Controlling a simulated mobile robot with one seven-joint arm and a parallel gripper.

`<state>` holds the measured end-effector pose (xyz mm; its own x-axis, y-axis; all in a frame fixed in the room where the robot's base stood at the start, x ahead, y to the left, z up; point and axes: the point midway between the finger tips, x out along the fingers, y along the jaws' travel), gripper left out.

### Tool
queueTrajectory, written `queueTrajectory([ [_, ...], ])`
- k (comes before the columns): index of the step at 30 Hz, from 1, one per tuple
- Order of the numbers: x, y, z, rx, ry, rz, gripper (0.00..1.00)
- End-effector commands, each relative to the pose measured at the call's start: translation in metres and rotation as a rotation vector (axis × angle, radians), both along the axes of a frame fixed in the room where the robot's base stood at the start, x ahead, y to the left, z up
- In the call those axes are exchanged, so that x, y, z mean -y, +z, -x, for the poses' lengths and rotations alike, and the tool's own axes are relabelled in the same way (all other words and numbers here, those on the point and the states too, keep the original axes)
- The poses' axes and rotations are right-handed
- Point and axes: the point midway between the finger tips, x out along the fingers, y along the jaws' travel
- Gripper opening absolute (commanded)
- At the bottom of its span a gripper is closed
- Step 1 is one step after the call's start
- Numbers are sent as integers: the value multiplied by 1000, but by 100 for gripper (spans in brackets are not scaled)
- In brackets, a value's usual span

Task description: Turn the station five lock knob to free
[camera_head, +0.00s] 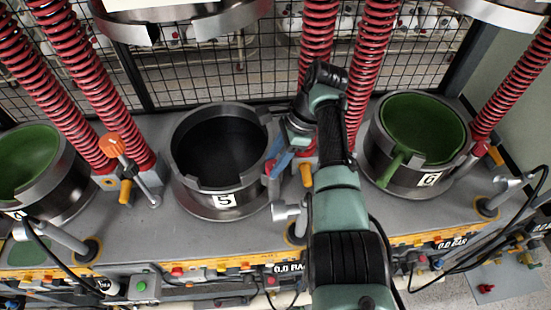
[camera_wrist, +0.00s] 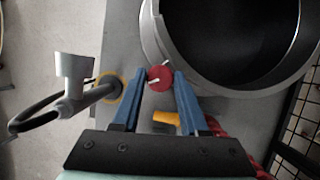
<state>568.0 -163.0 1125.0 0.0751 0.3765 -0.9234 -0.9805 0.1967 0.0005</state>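The station five lock knob is a small round red knob (camera_wrist: 160,78) with a thin white slanted mark, beside the rim of the black press pot (camera_wrist: 205,62). In the head view the pot (camera_head: 196,181) carries the label 5, and the knob (camera_head: 271,168) shows at its right side, partly hidden by my fingers. My gripper (camera_wrist: 160,74) has blue fingers, one on each side of the knob. They look open, with narrow gaps to the knob; contact cannot be told for sure. In the head view my gripper (camera_head: 281,161) reaches down at the pot's right edge.
A yellow-orange handle (camera_wrist: 167,118) lies between my fingers, nearer the palm. A grey post with a cylindrical head (camera_wrist: 75,70) and black hose stands left of them. Red springs (camera_head: 370,60) rise behind. Pots with green interiors (camera_head: 420,125) stand on either side.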

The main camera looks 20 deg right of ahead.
Motion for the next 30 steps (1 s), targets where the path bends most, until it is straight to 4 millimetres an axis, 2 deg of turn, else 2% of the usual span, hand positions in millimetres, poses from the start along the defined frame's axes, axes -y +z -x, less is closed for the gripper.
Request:
queueTrajectory([
  [1,0,0,0,1,0,0,54],
  [4,0,0,0,1,0,0,72],
  [30,0,-1,1,0,-44,2,72],
])
